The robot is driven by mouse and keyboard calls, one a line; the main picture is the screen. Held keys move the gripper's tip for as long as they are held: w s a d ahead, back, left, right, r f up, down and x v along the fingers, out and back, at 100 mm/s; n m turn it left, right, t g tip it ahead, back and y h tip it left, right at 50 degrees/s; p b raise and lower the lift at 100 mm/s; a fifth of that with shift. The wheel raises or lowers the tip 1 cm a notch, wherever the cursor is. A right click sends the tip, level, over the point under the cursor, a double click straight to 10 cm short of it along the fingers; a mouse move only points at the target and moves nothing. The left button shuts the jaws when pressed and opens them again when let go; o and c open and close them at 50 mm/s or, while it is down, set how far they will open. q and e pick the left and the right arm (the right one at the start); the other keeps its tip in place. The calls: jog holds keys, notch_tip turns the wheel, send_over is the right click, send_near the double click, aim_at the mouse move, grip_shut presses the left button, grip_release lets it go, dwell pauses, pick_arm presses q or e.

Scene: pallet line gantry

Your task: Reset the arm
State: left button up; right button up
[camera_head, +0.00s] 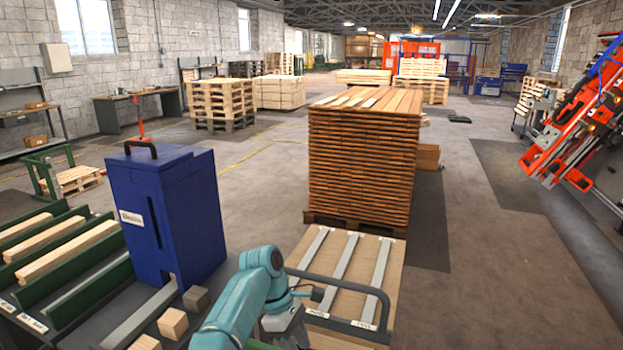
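A teal arm of mine comes in at the bottom, left of centre, bends at its elbow and turns downward; I take it as my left arm (240,296). Its dark grey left gripper (284,324) hangs at the bottom edge, by the left side of a wooden board table. Its fingertips are hidden or cut off, so I cannot see whether it is open or holds anything. My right arm and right gripper are not in view.
The board table (345,246) has pale metal strips and a dark curved rail (352,322). A blue cabinet (168,215) and wooden blocks (173,323) stand left of the arm. A tall plank stack (362,160) stands behind the table.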

pick_arm(q)
jog(key=s+a+f+m, duration=0.2)
jog(key=s+f, duration=0.1)
jog(key=f, duration=0.4)
jog(key=s+a+f+m+t, duration=0.1)
jog(key=s+f+m, duration=0.1)
jog(key=f, duration=0.6)
jog(key=s+a+f+m, duration=0.2)
jog(key=s+f, duration=0.1)
jog(key=f, duration=0.4)
jog(key=s+a+f+m+t, duration=0.1)
jog(key=s+a+m, duration=0.1)
jog(key=s, duration=0.9)
jog(key=s+a+f+m, duration=0.1)
jog(key=s+m, duration=0.3)
jog(key=s, duration=0.8)
jog(key=shift+a+t, duration=0.4)
jog(key=shift+a, duration=0.05)
jog(key=shift+s+d, duration=0.1)
jog(key=shift+d, duration=0.05)
